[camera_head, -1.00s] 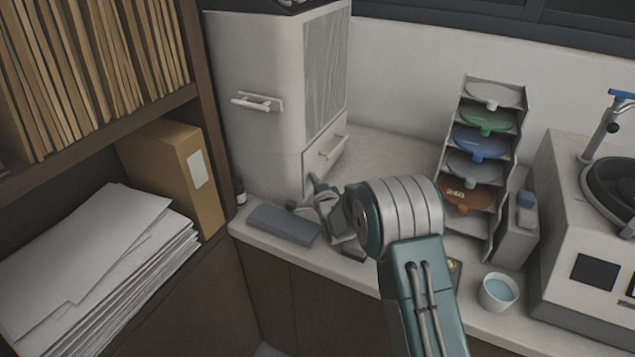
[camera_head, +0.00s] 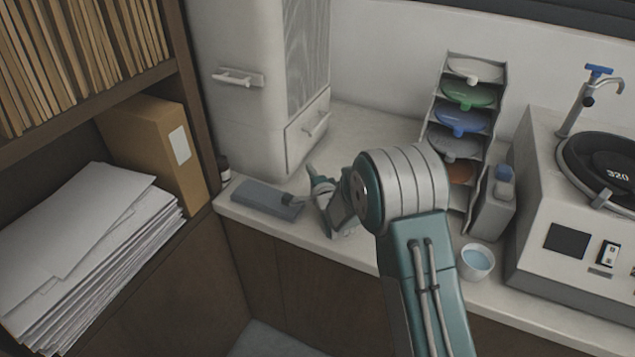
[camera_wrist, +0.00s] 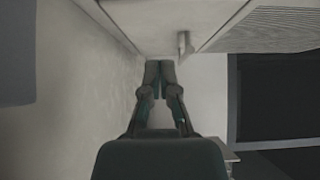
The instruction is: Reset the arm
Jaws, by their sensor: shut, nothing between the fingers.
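My arm (camera_head: 405,190) reaches up from the bottom of the head view and folds toward the counter. My gripper lies largely behind the elbow in that view, with only part of the wrist (camera_head: 325,192) showing to its left. In the wrist view my gripper (camera_wrist: 160,66) is shut and empty, its fingertips together. It points toward the white cabinet (camera_head: 240,90), whose lower front and a small handle (camera_wrist: 183,43) show just ahead of the fingertips. I cannot tell the exact gap.
A grey flat block (camera_head: 265,199) lies on the counter left of my wrist. A rack of coloured discs (camera_head: 463,95), a cup (camera_head: 477,262) and a polishing machine (camera_head: 560,240) stand to the right. A shelf with papers (camera_head: 85,250) and a binder (camera_head: 155,150) is at left.

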